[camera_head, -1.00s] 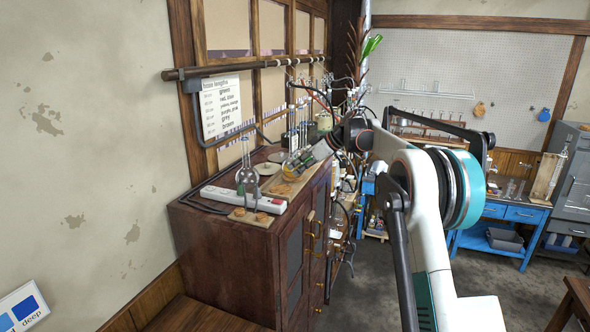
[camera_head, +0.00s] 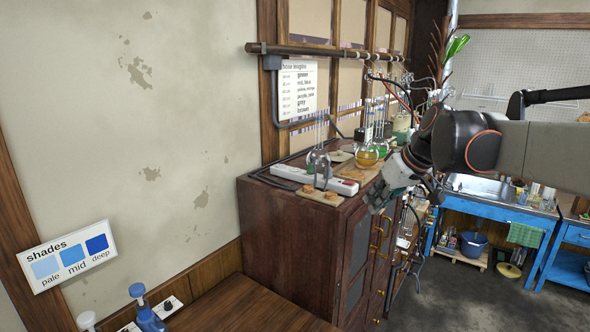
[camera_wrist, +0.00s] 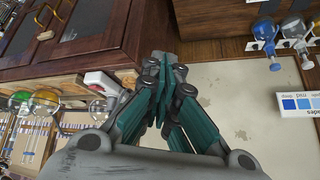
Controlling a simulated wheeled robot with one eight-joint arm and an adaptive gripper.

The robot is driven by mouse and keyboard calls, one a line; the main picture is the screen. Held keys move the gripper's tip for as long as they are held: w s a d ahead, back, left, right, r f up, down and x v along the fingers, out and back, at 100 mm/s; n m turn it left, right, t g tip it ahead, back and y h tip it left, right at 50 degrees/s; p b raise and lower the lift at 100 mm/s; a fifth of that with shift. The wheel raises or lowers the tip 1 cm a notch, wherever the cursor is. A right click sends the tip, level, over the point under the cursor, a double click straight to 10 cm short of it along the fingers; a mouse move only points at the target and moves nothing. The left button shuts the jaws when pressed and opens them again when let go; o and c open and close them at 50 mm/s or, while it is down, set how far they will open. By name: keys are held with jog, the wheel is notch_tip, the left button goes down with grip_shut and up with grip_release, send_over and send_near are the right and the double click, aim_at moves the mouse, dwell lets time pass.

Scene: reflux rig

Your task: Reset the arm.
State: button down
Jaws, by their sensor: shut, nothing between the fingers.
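My gripper (camera_head: 378,207) hangs in the air at the front right edge of the dark wooden cabinet (camera_head: 285,222) in the head view. In the wrist view my gripper (camera_wrist: 163,62) has its green-grey fingers together with nothing between them. My arm reaches in from the right of the head view.
On the cabinet stand glass flasks, one with amber liquid (camera_head: 367,156), and a white power strip (camera_head: 312,180). A shades sign (camera_head: 68,257) is on the left wall. A blue bench (camera_head: 490,212) stands right; grey floor lies before it.

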jog(key=s+d+f+m+t+h+b, duration=0.1)
jog(key=s+f+m+h+b, duration=0.2)
jog(key=s+f+b, duration=1)
jog(key=s+f+m, duration=0.2)
jog(key=s+f, duration=1.3)
jog(key=s, duration=0.1)
jog(key=shift+s+f+h+b, duration=0.15)
jog(key=shift+s+h+b, duration=0.15)
jog(key=shift+h+b, duration=0.1)
